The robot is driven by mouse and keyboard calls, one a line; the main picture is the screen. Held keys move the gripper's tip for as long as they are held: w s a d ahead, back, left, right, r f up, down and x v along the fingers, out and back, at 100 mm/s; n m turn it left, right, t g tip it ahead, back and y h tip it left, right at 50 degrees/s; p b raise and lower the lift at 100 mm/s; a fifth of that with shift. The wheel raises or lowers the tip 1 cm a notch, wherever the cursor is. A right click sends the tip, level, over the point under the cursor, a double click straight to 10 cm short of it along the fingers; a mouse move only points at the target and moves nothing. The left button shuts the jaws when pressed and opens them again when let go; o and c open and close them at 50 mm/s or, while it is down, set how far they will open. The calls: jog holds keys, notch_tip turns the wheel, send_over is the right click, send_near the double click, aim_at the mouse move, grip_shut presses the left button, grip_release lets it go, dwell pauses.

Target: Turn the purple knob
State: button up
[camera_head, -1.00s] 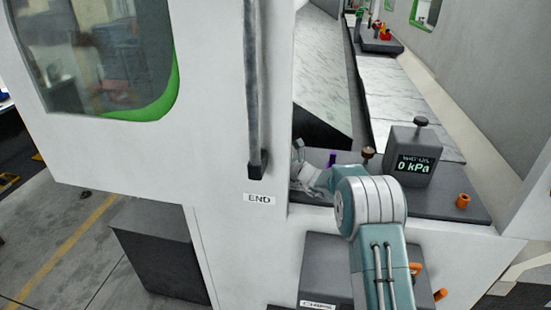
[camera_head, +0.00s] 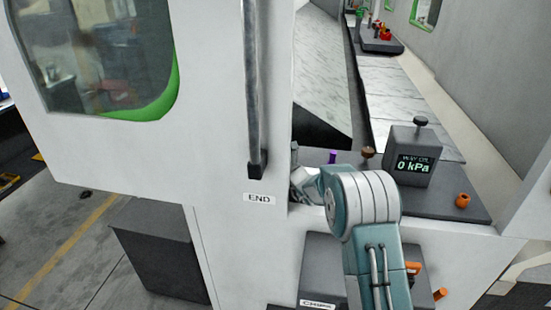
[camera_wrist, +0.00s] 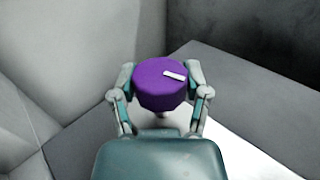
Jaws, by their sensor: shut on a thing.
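The purple knob (camera_wrist: 156,90) fills the middle of the wrist view as a short, wide cylinder with a white mark on its top. My gripper (camera_wrist: 160,82) has one finger on each side of it and is shut on it. In the head view, the wrist end of my arm reaches behind the white machine wall's edge, so the fingers and the held knob are hidden there. A small narrow purple piece (camera_head: 332,157) stands just right of my wrist in the head view; I cannot tell whether it is part of the same knob.
A brown knob (camera_head: 368,152) and a grey gauge box (camera_head: 412,155) reading 0 kPa stand on the dark panel. An orange knob (camera_head: 462,200) is at its right end. A white wall with a vertical handle (camera_head: 252,90) is close on the left.

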dwell(0.3)
jog(key=o, duration=1.2)
jog(key=shift+c, duration=0.2)
jog(key=v, duration=1.1)
jog(key=shift+s+d+f, duration=0.1)
jog(key=shift+s+d, duration=0.05)
jog(key=shift+s, duration=0.25)
